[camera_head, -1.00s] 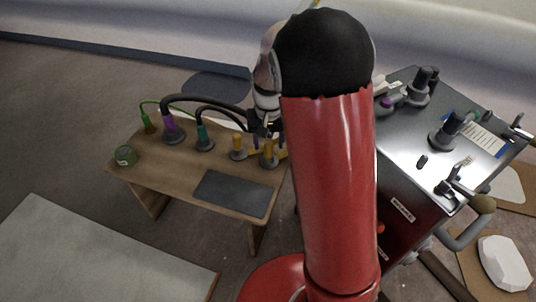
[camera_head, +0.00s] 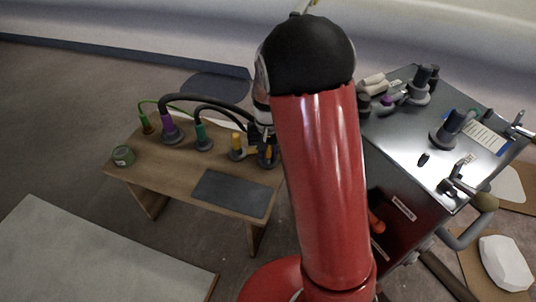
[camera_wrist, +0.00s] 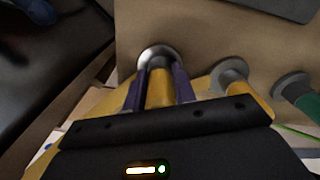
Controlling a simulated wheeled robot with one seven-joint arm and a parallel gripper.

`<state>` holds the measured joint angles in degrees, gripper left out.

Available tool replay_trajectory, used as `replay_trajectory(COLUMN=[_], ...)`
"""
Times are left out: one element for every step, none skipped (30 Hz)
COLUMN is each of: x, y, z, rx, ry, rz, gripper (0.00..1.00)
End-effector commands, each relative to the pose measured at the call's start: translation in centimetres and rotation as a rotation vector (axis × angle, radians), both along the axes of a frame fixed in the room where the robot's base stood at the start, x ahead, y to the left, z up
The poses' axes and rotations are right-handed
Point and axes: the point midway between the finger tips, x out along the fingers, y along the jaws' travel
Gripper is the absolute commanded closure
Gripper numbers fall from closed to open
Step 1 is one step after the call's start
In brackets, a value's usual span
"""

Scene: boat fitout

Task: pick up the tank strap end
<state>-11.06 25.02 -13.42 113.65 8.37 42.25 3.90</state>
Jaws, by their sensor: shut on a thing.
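My gripper (camera_wrist: 158,92) is shut on a yellow tank strap end (camera_wrist: 159,88) in the wrist view, with its purple fingers on either side. The strap end stands in a round grey holder (camera_wrist: 157,56) on the wooden bench. A second yellow strap end (camera_wrist: 258,103) stands in a grey holder beside it, outside the fingers; it also shows in the head view (camera_head: 237,141). In the head view my gripper (camera_head: 266,142) is at the bench's right end, and my arm partly hides it and the held end.
A metal cabinet (camera_head: 400,150) with fittings on top stands to the right.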

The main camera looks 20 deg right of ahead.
Motion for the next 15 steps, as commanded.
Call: replay_trajectory(x=[0.0, 0.0, 0.0, 0.0, 0.0, 0.0, 0.0, 0.0, 0.0, 0.1, 0.1, 0.1, 0.1, 0.1, 0.1], y=[0.0, 0.0, 0.0, 0.0, 0.0, 0.0, 0.0, 0.0, 0.0, 0.0, 0.0, 0.0, 0.0, 0.0, 0.0], z=[0.0, 0.0, 0.0, 0.0, 0.0, 0.1, 0.1, 0.2, 0.3, 0.5, 0.7, 1.0, 1.3, 1.7, 2.3], rx=[0.000, 0.000, 0.000, 0.000, 0.000, 0.000, 0.000, 0.000, 0.001, 0.001, 0.000, 0.000, 0.000, 0.000, 0.000], ry=[-0.001, -0.001, -0.001, -0.001, -0.001, -0.001, -0.001, -0.001, -0.002, -0.002, -0.003, -0.003, -0.003, -0.003, -0.004], rz=[0.000, 0.000, 0.000, 0.000, 0.000, 0.000, 0.000, 0.000, 0.000, 0.000, 0.000, 0.000, 0.000, 0.001, 0.001], gripper=[0.97, 0.97, 0.98, 0.98, 0.98, 0.98, 0.98, 0.98, 0.98, 0.98, 0.98, 0.98, 0.98, 0.98, 0.98])
